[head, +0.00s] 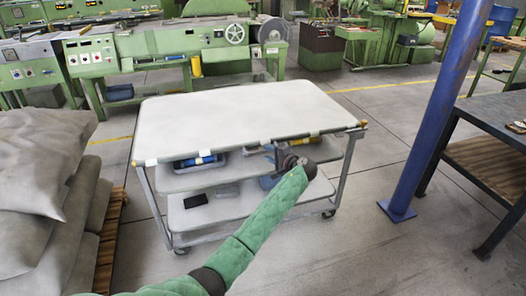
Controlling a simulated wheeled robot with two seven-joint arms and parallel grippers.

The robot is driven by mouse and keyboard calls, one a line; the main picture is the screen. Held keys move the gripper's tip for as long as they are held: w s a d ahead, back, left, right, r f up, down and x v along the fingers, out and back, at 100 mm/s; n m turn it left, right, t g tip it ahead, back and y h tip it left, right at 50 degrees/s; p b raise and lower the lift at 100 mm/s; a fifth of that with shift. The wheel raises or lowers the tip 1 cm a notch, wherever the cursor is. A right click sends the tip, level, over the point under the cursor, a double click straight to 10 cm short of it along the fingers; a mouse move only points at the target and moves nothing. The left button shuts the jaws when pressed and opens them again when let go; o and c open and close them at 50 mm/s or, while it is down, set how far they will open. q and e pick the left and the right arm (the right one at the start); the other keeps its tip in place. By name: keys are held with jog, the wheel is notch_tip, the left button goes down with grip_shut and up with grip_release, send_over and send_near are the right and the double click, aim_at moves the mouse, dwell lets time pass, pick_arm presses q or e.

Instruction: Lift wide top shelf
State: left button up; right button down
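The wide top shelf (235,115) is a pale, bare, flat board on top of a wheeled cart in the middle of the head view. It looks level and sits on the cart's frame. My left arm comes up from the bottom in a green sleeve. My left gripper (279,153) is at the shelf's front edge, right of the middle, partly hidden by my own wrist. I cannot tell whether its fingers are open or shut, or whether they touch the edge. My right gripper is not in view.
The cart's middle shelf (170,180) holds a blue item (197,161) and trays; its lower shelf (232,207) holds dark items. A blue post (440,110) and dark workbench (490,115) stand right. Grey sacks (40,190) lie left. Green machines (160,50) stand behind.

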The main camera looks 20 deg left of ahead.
aim_at(263, 150)
pick_arm(q)
jog(key=shift+x, duration=2.15)
grip_shut()
